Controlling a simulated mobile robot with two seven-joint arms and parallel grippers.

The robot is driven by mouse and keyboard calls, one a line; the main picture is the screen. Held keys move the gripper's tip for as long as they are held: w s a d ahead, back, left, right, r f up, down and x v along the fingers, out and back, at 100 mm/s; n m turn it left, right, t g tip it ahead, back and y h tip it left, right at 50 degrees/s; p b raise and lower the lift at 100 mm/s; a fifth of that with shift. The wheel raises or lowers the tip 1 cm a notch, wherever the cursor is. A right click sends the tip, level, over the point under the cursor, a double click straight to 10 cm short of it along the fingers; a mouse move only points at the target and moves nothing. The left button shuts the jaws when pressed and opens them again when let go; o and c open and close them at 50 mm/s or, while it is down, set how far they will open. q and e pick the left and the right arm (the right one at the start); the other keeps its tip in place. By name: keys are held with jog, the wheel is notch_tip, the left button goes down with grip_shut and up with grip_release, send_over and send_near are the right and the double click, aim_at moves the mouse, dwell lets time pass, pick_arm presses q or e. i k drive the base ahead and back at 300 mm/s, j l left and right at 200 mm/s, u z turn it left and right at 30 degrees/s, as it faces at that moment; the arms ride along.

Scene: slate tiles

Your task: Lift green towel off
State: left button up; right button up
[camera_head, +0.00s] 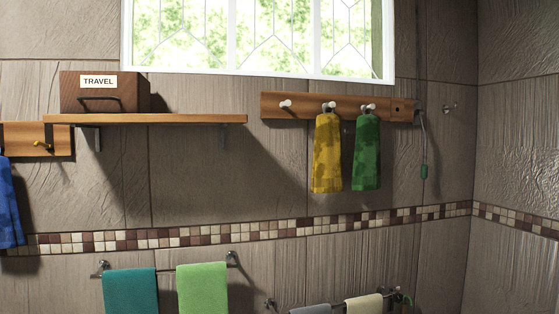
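A dark green towel (367,155) hangs from the right white peg (368,107) of a wooden peg rack (300,103) on the tiled wall, under the window. A lighter green towel (203,289) hangs over a metal rail (167,268) at the lower left of centre. Its lower end is cut off by the picture's edge. I cannot tell from the view which of the two green towels is meant. Neither of my grippers shows in the head view.
A yellow towel (327,153) hangs close beside the dark green one. A teal towel (131,291) shares the lower rail. A wooden shelf (190,118) juts out at left, holding a TRAVEL box (100,94). A blue towel (9,205) hangs at far left.

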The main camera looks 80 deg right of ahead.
aim_at(367, 172)
jog(key=z, duration=3.05)
